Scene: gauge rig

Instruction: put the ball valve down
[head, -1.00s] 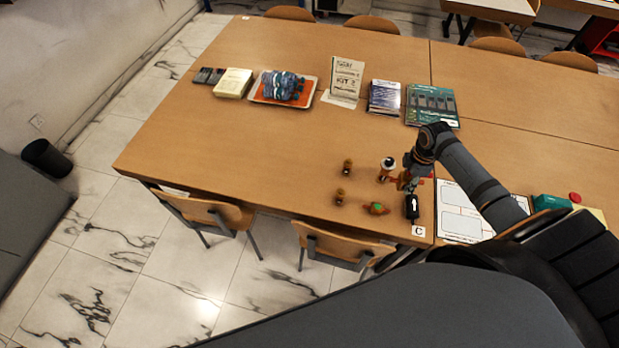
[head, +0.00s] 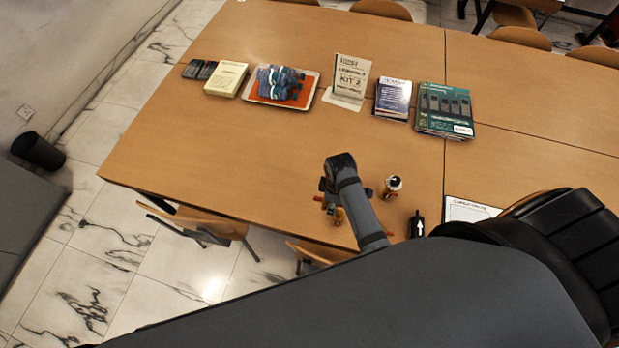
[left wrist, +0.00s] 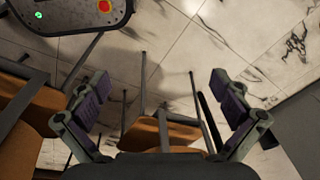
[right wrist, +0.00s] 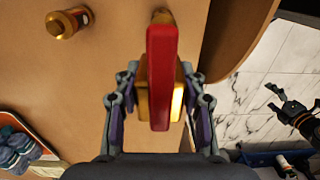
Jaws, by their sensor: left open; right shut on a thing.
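The ball valve (right wrist: 160,85) has a brass body and a long red lever. In the right wrist view it sits between the fingers of my right gripper (right wrist: 160,105), which is shut on its body. In the head view my right gripper (head: 330,195) is over the table's near part and hides most of the valve; a bit of red (head: 318,198) shows beside it. Whether the valve touches the table cannot be told. My left gripper (left wrist: 160,85) is open and empty, off the table above the floor and chairs.
A brass fitting (right wrist: 68,22) stands on the table (head: 240,150); another brass piece (head: 339,215) is close by my right gripper. A white-topped fitting (head: 393,185) and a black arrow-marked part (head: 417,226) stand to the right. The table to the left is clear.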

